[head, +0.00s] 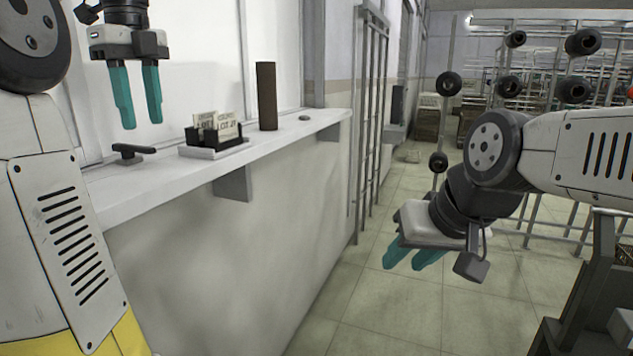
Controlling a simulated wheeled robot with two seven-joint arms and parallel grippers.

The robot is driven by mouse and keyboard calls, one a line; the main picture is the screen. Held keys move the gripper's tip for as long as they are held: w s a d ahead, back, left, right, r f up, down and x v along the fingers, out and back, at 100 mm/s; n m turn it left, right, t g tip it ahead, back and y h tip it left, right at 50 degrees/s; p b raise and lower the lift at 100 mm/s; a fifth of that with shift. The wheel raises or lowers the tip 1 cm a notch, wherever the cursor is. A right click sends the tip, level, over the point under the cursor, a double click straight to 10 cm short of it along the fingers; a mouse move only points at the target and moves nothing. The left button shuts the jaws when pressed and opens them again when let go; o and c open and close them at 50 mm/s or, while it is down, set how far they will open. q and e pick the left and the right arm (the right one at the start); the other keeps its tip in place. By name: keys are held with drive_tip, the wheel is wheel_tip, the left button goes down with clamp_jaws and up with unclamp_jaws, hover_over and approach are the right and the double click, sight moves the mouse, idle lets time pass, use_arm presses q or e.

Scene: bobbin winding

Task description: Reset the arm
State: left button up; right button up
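My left gripper (140,122) is at the upper left, above and in front of the white ledge. Its two teal fingers point down with a narrow gap between them, and nothing is held. My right gripper (402,266) is right of centre over the tiled floor. Its teal fingers point down and to the left, a little apart, with nothing between them. Both arms are bent, and neither gripper touches anything.
A rack with black bobbins (583,41) stands behind the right arm. The tiled floor (385,310) is clear.

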use_arm(q)
drive_tip(key=s+d+f+n+t+h, duration=0.1)
drive_tip(key=s+d+f+n+t, duration=0.2)
drive_tip(key=d+f+n, duration=0.4)
drive_tip(key=s+d+f+n+t+h, duration=0.1)
drive_tip(key=s+d+f+n+t, duration=0.2)
drive_tip(key=f+n, duration=1.1)
drive_tip(key=s+d+f, duration=0.1)
drive_tip(key=s+d, duration=0.2)
drive_tip(key=d, duration=0.1)
drive_tip(key=shift+s+d+n, duration=0.2)
drive_tip(key=shift+d+n, duration=0.15)
drive_tip(key=shift+n, duration=0.05)
drive_tip(key=shift+a, duration=0.15)
